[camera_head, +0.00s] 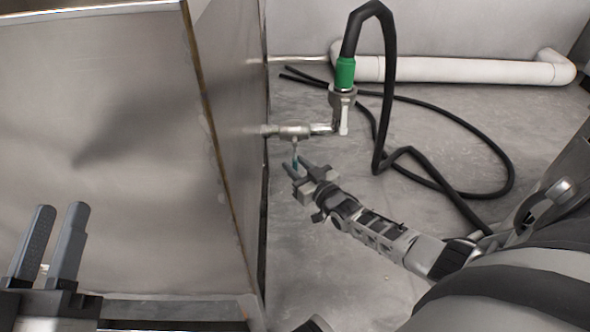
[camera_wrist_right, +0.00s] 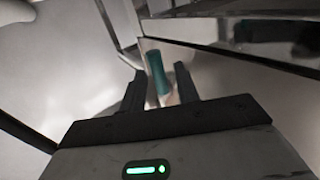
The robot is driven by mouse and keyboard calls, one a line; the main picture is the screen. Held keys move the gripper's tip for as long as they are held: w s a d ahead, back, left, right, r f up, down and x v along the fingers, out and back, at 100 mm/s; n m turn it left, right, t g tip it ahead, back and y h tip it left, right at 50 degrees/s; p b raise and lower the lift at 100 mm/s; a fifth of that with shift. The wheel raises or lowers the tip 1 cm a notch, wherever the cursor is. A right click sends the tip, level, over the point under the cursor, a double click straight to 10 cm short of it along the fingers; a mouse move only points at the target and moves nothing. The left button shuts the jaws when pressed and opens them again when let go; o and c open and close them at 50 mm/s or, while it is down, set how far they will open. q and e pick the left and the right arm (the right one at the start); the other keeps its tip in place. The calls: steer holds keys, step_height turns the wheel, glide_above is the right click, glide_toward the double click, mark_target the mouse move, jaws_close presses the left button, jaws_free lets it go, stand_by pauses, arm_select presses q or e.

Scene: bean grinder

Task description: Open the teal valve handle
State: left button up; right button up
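The teal valve handle (camera_head: 295,160) hangs below a metal valve and pipe (camera_head: 292,131) on the side of the steel cabinet. In the right wrist view the teal handle (camera_wrist_right: 158,73) stands between the two fingers. My right gripper (camera_head: 297,167) is at the handle, its fingers apart on either side; a gap shows beside the handle in the wrist view (camera_wrist_right: 160,92). My left gripper (camera_head: 60,210) is in front of the cabinet at the lower left, fingers apart and empty, far from the valve.
The steel cabinet (camera_head: 110,130) fills the left side. A black hose (camera_head: 389,90) with a green fitting (camera_head: 345,72) rises from the pipe elbow and loops across the floor. A white pipe (camera_head: 450,70) runs along the back wall. Grey floor (camera_head: 330,270) is clear below the right gripper.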

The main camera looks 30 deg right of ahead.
steer(key=shift+w, duration=0.45)
arm_select(q)
steer(key=shift+r+m, duration=0.4)
steer(key=shift+r, duration=0.1)
arm_select(e)
jaws_close()
steer(key=shift+r, duration=0.1)
